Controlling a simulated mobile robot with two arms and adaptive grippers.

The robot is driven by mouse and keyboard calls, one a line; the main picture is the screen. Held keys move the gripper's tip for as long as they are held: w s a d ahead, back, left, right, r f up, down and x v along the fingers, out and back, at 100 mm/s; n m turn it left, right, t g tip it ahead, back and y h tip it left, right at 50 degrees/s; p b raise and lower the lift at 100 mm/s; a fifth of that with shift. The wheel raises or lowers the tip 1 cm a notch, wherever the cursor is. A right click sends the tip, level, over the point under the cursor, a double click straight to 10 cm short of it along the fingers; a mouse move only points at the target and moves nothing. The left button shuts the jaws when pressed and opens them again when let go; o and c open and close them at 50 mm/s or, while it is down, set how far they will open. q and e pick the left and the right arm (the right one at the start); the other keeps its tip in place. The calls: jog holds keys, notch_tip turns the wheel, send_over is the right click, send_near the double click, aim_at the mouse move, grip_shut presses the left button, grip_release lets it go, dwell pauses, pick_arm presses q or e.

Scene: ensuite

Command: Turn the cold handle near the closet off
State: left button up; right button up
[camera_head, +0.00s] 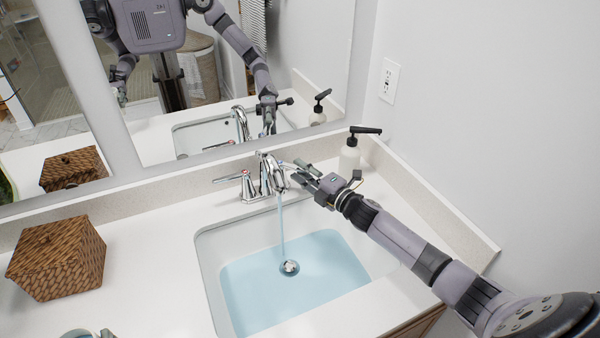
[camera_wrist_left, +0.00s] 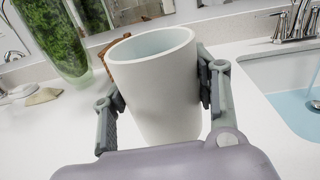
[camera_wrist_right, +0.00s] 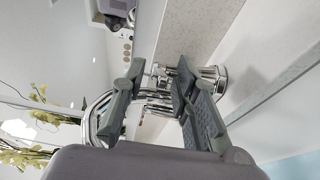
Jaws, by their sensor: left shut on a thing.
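The chrome faucet (camera_head: 268,172) stands at the back of the sink, with water running from its spout. Its left handle (camera_head: 247,187) has a red mark. The right-hand, cold handle is mostly hidden behind my right gripper (camera_head: 306,174) in the head view. In the right wrist view, chrome handle parts (camera_wrist_right: 213,76) show beside and between the spread fingers of my right gripper (camera_wrist_right: 158,72); contact is unclear. My left gripper (camera_wrist_left: 162,88) is shut on a white cup (camera_wrist_left: 160,88), held upright with a slight tilt over the counter left of the sink.
The sink (camera_head: 210,262) holds bluish water. A soap dispenser (camera_head: 350,157) stands right of the faucet, close to my right gripper. A woven box (camera_head: 57,258) sits on the left counter. A mirror (camera_head: 180,90) backs the counter. A green vase (camera_wrist_left: 55,35) is behind the cup.

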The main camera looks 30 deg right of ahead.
jog(key=shift+w+a, duration=0.15)
jog(key=shift+w, duration=0.4)
grip_shut()
dwell(0.6)
